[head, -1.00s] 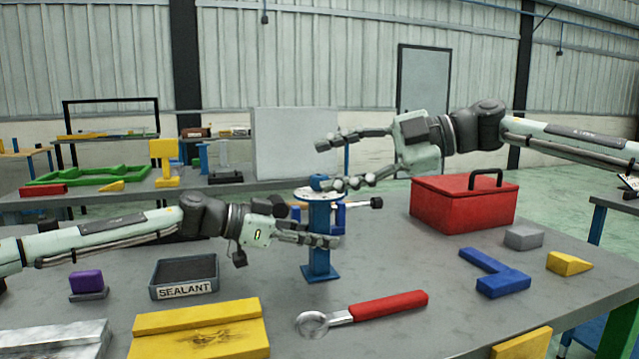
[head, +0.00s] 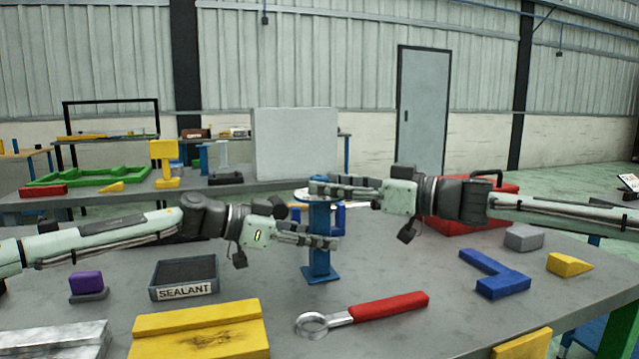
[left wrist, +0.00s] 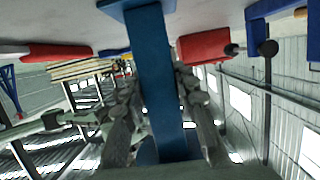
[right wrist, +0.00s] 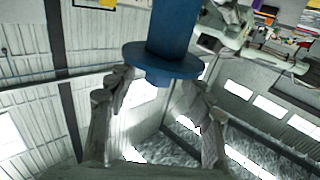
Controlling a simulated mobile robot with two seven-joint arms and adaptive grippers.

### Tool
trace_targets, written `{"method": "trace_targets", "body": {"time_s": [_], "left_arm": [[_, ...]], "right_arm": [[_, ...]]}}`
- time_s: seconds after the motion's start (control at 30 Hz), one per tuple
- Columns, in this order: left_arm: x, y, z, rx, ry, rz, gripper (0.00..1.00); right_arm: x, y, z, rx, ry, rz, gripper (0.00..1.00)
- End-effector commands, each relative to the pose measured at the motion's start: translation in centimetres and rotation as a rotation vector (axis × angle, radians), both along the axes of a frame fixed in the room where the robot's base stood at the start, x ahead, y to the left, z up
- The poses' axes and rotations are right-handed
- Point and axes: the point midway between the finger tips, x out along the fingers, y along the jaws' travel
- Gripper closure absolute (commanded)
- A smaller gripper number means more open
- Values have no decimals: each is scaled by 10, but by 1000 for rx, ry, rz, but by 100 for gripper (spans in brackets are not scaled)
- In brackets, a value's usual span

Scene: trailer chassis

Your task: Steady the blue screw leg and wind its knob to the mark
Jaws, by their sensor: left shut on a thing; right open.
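The blue screw leg (head: 320,259) stands upright on its square foot on the grey bench. My right gripper (head: 326,188) is open at the top of the leg. The right wrist view shows its fingers spread on both sides of a short blue knob (right wrist: 159,77) beside a round disc (right wrist: 160,60). The mark cannot be made out.
A red-handled ring wrench (head: 375,309), a yellow block (head: 200,335) and a sealant tray (head: 185,290) lie in front and left. A blue angled piece (head: 497,275) lies to the right. The red toolbox (head: 450,226) is partly behind my right arm.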

Motion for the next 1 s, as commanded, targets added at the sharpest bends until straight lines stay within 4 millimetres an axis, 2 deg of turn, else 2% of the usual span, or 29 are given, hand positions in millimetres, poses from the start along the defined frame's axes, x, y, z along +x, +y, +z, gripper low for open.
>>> {"method": "trace_targets", "body": {"time_s": [0.2, 0.53, 0.93, 1.0], "left_arm": [[0, 0, 0, 0, 0, 1, 100], [1, 1, 0, 0, -1, 2, 100], [1, 1, 0, 0, -1, 2, 100], [1, 1, 0, 0, -1, 2, 100]], "right_arm": [[11, 20, 0, 0, -1, -1, 49], [12, 23, 1, 0, -1, -1, 49], [12, 22, 1, 0, -2, -1, 97], [12, 22, 1, 0, -2, -2, 100]]}}
